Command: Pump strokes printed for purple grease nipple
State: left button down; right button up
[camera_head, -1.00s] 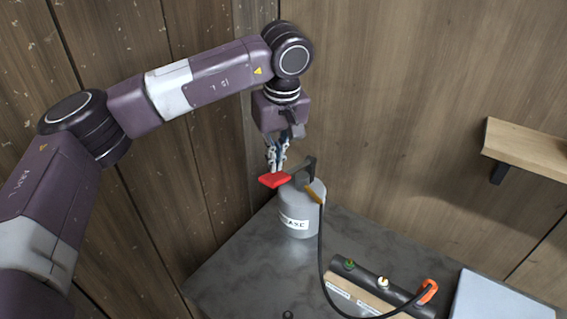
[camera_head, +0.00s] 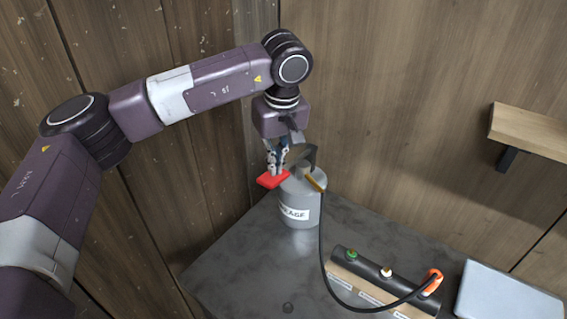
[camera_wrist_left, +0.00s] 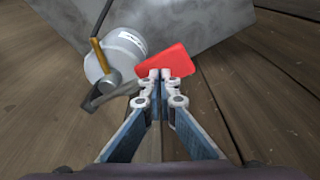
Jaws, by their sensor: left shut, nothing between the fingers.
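A grey grease can (camera_head: 302,207) with a white label stands at the back corner of the dark table. Its pump lever ends in a red handle (camera_head: 272,179). My left gripper (camera_head: 277,170) points down with its fingers shut and empty at the handle. In the left wrist view, the fingertips (camera_wrist_left: 158,74) overlap the red handle (camera_wrist_left: 172,61); exact contact is unclear. A black hose runs from the can to an orange coupler (camera_head: 433,281) at the right end of a dark bar (camera_head: 372,270). Green (camera_head: 352,255) and whitish (camera_head: 387,271) nipples show; no purple one is visible.
Small white labels, too small to read, line a wooden strip (camera_head: 352,286) before the bar. A light grey panel (camera_head: 508,295) lies at the right. A wooden shelf (camera_head: 530,131) juts from the wall. The table's left part (camera_head: 237,258) is mostly clear.

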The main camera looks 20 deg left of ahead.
aim_at(276, 177)
pick_arm(q)
notch_tip(276, 177, down, 4)
jog(key=shift+b, duration=1.1)
jog(key=shift+r+p, duration=3.1)
jog(key=shift+r, duration=1.45)
notch_tip(276, 177, up, 6)
jog(key=p, duration=0.4)
jog(key=shift+f, duration=0.1)
